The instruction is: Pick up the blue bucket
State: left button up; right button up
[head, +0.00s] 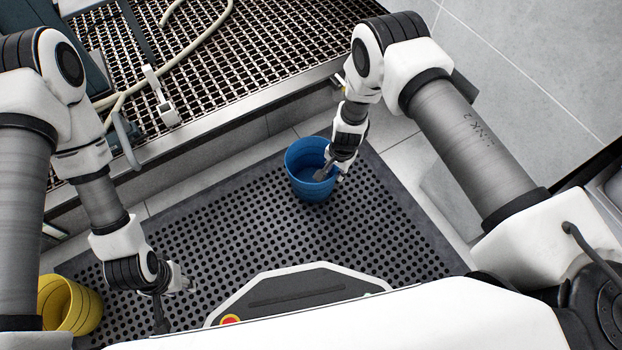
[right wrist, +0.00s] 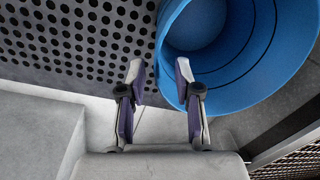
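The blue bucket (head: 303,187) stands upright on the dark perforated mat, near the mat's back edge. It also shows in the right wrist view (right wrist: 235,85), open side toward the camera and seemingly empty. My right gripper (head: 325,172) is at the bucket's right side, over its rim. In the right wrist view, my right gripper (right wrist: 160,72) has its two fingers apart. The bucket's near rim lies between or just beyond them; contact cannot be told. My left gripper (head: 172,300) is low over the mat at the left, away from the bucket; its fingers are hard to make out.
A yellow bucket (head: 68,305) stands at the lower left. The perforated mat (head: 240,215) is clear between my arms. A raised metal grating (head: 250,45) with hoses and a ledge runs behind the mat. Pale tiled floor (head: 540,60) lies to the right.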

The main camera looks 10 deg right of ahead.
aim_at(330, 185)
jog(key=f+b, duration=0.1)
jog(key=f, duration=0.1)
jog(key=f+b, duration=0.2)
jog(key=f, duration=0.1)
jog(key=a+f+b, duration=0.1)
jog(key=f+b, duration=0.1)
jog(key=shift+s+a+f, duration=0.1)
jog(key=shift+f, duration=0.1)
jog(key=shift+r, duration=0.2)
grip_shut()
